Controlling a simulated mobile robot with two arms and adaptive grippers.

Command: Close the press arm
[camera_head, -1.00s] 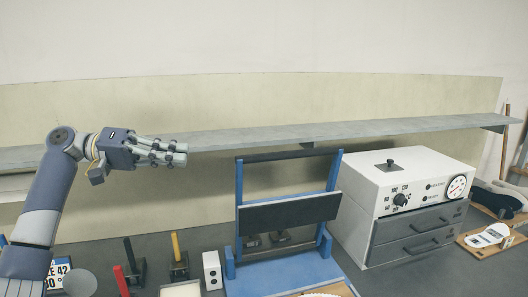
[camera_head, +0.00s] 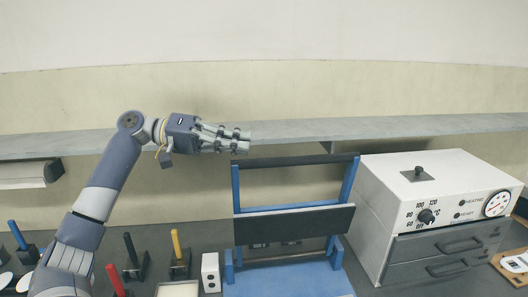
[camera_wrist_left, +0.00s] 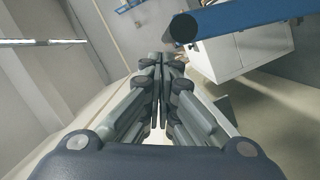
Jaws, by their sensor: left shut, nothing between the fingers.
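The press is a blue frame (camera_head: 236,200) with a dark flat plate (camera_head: 295,223) across it and a dark bar (camera_head: 296,160) along its top. The frame stands raised above its blue base (camera_head: 285,281). My left gripper (camera_head: 246,141) is shut and empty, just above the left end of the top bar. In the left wrist view its fingers (camera_wrist_left: 160,62) are together, and the dark bar end (camera_wrist_left: 182,29) with a blue frame part (camera_wrist_left: 240,20) lies just beyond them. I cannot tell whether they touch. My right gripper is in neither view.
A white heater box (camera_head: 400,190) with dials and grey drawers (camera_head: 445,248) stands right of the press. A grey shelf (camera_head: 400,127) runs along the wall behind. Hand tools with black, yellow and red handles (camera_head: 176,243) and a small white box (camera_head: 210,271) stand left of the press.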

